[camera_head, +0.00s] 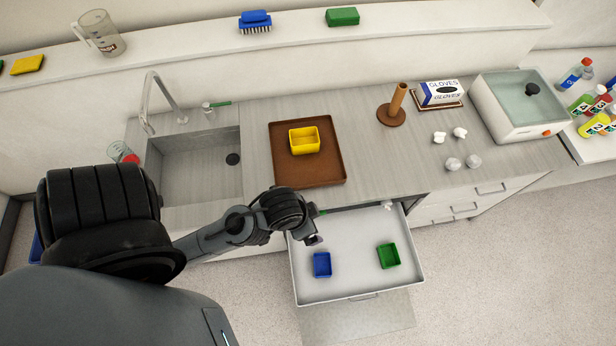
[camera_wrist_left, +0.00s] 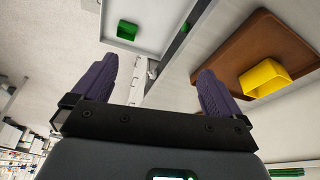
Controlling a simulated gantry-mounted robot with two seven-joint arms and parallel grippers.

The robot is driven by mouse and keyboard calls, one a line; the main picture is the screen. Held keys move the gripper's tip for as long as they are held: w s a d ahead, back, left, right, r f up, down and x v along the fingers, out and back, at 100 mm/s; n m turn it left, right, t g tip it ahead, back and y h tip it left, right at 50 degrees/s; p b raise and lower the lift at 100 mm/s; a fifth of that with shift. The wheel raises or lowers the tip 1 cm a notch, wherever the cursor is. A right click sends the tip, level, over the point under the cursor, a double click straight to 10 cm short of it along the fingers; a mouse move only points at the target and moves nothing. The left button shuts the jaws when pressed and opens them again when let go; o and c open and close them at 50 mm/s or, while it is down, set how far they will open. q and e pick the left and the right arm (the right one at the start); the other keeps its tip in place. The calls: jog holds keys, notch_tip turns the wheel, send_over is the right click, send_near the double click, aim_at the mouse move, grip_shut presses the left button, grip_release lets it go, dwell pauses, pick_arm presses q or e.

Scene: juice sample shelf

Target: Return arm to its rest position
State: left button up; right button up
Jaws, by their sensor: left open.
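My left arm comes in from the left in the head view. Its gripper (camera_head: 314,239) hangs over the back left part of the open white drawer (camera_head: 350,285), below the counter's front edge. In the left wrist view the two purple fingers of this gripper (camera_wrist_left: 157,72) are wide apart with nothing between them. My right arm and gripper are not in view.
The drawer holds a blue bin (camera_head: 322,264) and a green bin (camera_head: 388,256). A yellow bin (camera_head: 305,146) sits on a brown tray (camera_head: 335,170) on the counter. The sink (camera_head: 190,170) is left; a wooden holder (camera_head: 392,112) and glove box (camera_head: 440,93) are right.

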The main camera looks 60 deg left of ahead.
pick_arm(q)
jog(key=shift+s+d, duration=0.3)
jog(key=shift+d, duration=0.3)
jog(key=shift+r, duration=0.1)
